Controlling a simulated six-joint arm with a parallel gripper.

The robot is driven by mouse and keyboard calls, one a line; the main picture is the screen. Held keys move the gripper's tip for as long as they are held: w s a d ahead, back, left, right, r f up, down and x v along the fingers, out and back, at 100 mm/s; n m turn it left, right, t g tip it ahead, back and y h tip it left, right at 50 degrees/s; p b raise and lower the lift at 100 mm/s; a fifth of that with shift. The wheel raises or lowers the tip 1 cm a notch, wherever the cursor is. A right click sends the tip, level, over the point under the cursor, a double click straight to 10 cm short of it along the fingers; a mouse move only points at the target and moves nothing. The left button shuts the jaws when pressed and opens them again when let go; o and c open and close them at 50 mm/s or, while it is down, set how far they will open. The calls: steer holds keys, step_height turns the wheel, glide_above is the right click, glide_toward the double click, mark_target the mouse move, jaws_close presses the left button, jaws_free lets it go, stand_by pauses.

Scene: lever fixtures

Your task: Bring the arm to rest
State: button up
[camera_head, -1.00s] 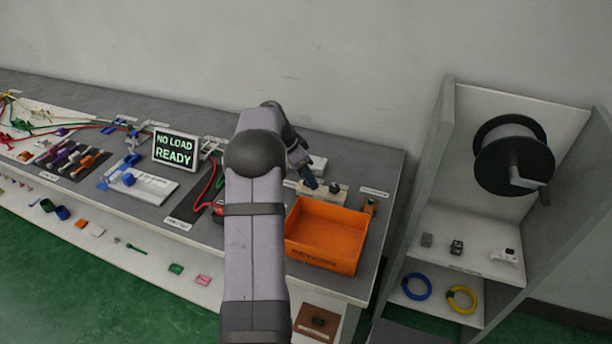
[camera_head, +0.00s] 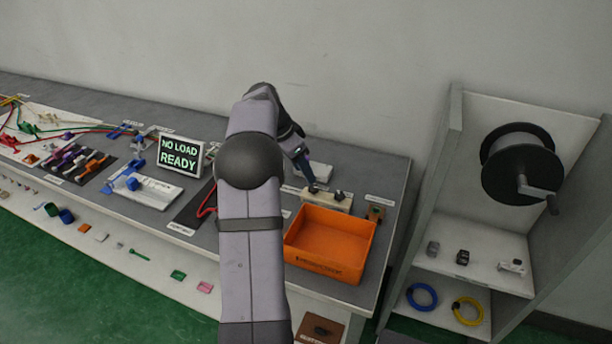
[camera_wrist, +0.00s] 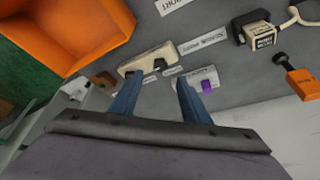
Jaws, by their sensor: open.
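My gripper (camera_head: 306,170) is over the back right of the grey bench, just behind the orange bin, beside a beige block fixture (camera_head: 326,199). In the wrist view my gripper (camera_wrist: 156,95) shows two blue fingers spread apart with nothing between them. The beige fixture (camera_wrist: 146,60) lies ahead of the left finger, and a pale block with a purple part (camera_wrist: 203,80) is near the right finger. I cannot tell how high the fingers are above the bench. My arm hides part of the bench's middle.
The orange bin (camera_head: 330,238) stands at the bench's front right and looks empty. A sign reading "NO LOAD READY" (camera_head: 180,155) stands left of my arm. A shelf unit (camera_head: 470,236) with a black reel (camera_head: 520,165) is to the right. The wall is behind the bench.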

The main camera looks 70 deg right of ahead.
steer(key=shift+r, duration=0.15)
stand_by(0.3)
steer(key=w+a+r+n+t, duration=0.1)
steer(key=w+a+n, duration=0.4)
steer(key=a, duration=0.4)
steer(key=w+a+n+t, duration=0.1)
steer(key=w+a+n, duration=0.4)
steer(key=a, duration=0.4)
steer(key=w+a+r+n, duration=0.1)
steer(key=w+a+n, duration=0.35)
steer(key=a, duration=0.55)
steer(key=s+a+f+n+y+p, duration=0.1)
steer(key=s+a+n+p, duration=0.2)
steer(key=a, duration=0.9)
steer(key=s+a+f+n+y+p, duration=0.2)
steer(key=s+a+n+p, duration=0.2)
steer(key=a, duration=0.9)
steer(key=s+n, duration=0.2)
steer(key=n, duration=0.2)
steer(key=shift+a+t+y, duration=0.25)
steer(key=shift+t+y, duration=0.05)
steer(key=shift+t, duration=0.1)
